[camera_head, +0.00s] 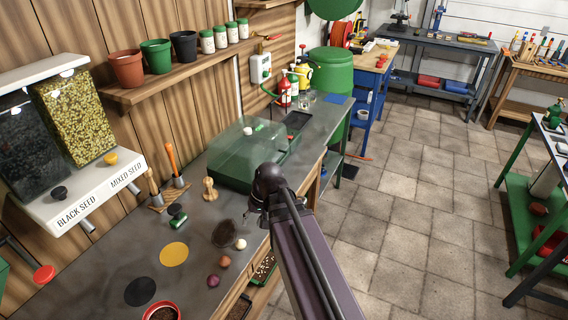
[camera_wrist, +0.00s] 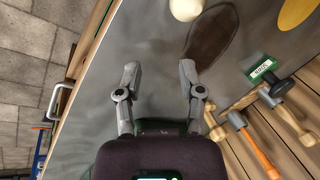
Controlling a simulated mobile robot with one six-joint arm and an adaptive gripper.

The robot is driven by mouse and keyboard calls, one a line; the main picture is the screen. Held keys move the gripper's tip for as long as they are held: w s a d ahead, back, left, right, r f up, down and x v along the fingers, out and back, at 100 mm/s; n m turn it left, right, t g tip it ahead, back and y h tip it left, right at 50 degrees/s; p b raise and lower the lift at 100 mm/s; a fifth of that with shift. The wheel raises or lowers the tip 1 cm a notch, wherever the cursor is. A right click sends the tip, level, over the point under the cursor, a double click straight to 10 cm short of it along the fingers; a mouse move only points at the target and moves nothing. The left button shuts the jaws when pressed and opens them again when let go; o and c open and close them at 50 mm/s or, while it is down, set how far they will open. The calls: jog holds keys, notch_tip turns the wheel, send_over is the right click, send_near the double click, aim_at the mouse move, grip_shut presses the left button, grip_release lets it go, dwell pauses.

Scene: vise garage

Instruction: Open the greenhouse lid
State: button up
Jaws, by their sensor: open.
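The greenhouse is a box with a dark green base (camera_head: 232,178) and a clear greenish lid (camera_head: 235,150) on the grey bench. The lid looks closed and has a small pale knob (camera_head: 248,131) on it. My gripper (camera_head: 256,218) is above the bench at the near right side of the greenhouse; the arm hides part of the box's front right corner. In the wrist view my gripper (camera_wrist: 159,72) has its two fingers apart with nothing between them. Only a bit of green shows there behind the gripper body, and the lid cannot be made out.
On the bench stand a wooden tamper (camera_head: 209,189), a dark oval patch (camera_head: 226,233), a white ball (camera_head: 240,244), onions and a yellow disc (camera_head: 173,255). Hand tools (camera_head: 172,180) stand at the wall. Seed dispensers (camera_head: 75,120) hang at the left. Bottles (camera_head: 286,92) stand beyond the greenhouse.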

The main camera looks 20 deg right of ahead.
aim_at(282, 159)
jog(key=w+d+m+t+y+b, duration=0.1)
jog(key=w+d, duration=0.1)
jog(key=d, duration=0.2)
jog(key=w+d+m+t+y+b, duration=0.1)
jog(key=w+d+t+y+b, duration=0.1)
jog(key=w+d, duration=0.1)
jog(key=w+d+m+t+y+b, duration=0.1)
jog(key=w+d+m, duration=0.1)
jog(key=w+d, duration=0.1)
jog(key=shift+d+r+y, duration=0.3)
jog(key=shift+d+r, duration=0.05)
jog(key=shift+d, duration=0.45)
jog(key=w+d+r+m+t+b, duration=0.1)
jog(key=d+r+m+t+b, duration=0.1)
jog(key=d, duration=0.6)
jog(key=w+d+r+m+t+y+b, duration=0.1)
jog(key=d+r+m+t, duration=0.1)
jog(key=d+t, duration=0.3)
jog(key=d, duration=0.3)
jog(key=shift+w+d+r+y+b, duration=0.15)
jog(key=shift+d+r+y+b, duration=0.15)
jog(key=shift+r+b, duration=0.1)
jog(key=b+x, duration=0.3)
jog(key=x, duration=1.1)
jog(key=shift+d, duration=0.1)
grip_shut()
